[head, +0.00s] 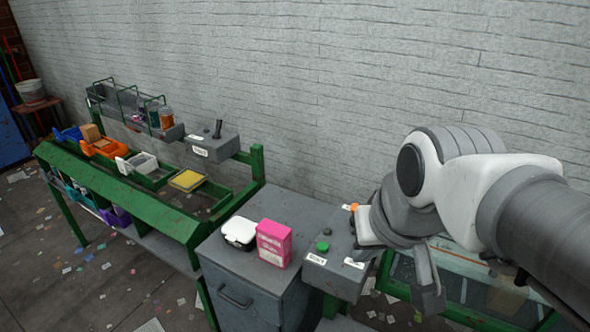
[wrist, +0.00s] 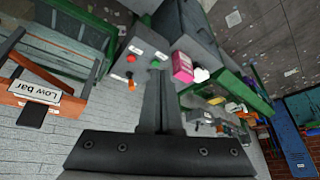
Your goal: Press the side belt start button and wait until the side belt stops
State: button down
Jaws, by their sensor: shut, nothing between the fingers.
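A grey control box (head: 335,262) with a round green button (head: 322,246) and white labels stands right of the grey cabinet. The labels are too small to read, so I cannot tell which belt the button serves. My gripper (wrist: 158,68) is shut and empty, apart from the buttons. In the head view my gripper (head: 428,298) hangs right of the box, and my arm hides the box's right part.
A pink box (head: 273,243) and a white container (head: 239,232) stand on the grey cabinet (head: 252,265). The green sorting bench (head: 150,200) with coloured bins lies left. A "Low bar" sign (wrist: 35,90) hangs on an orange bar in the wrist view. A glass-topped belt is partly behind my arm.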

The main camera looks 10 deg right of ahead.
jog(key=w+r+m+g+p, duration=0.1)
jog(key=w+m+g+p, duration=0.1)
jog(key=w, duration=0.5)
jog(key=m+g+p, duration=0.2)
jog(key=m+p, duration=0.3)
jog(key=p, duration=0.1)
send_over(323, 245)
jog(key=d, duration=0.1)
notch_tip(323, 245, down, 10)
jog(key=shift+s+d+y, duration=0.15)
jog(key=shift+s+y, duration=0.15)
jog(key=shift+s, duration=0.15)
jog(key=shift+f, duration=0.1)
jog(key=f, duration=0.9)
jog(key=a+f, duration=0.1)
jog(key=f, duration=0.4)
jog(key=shift+w+p, duration=0.35)
jog(key=shift+w, duration=0.05)
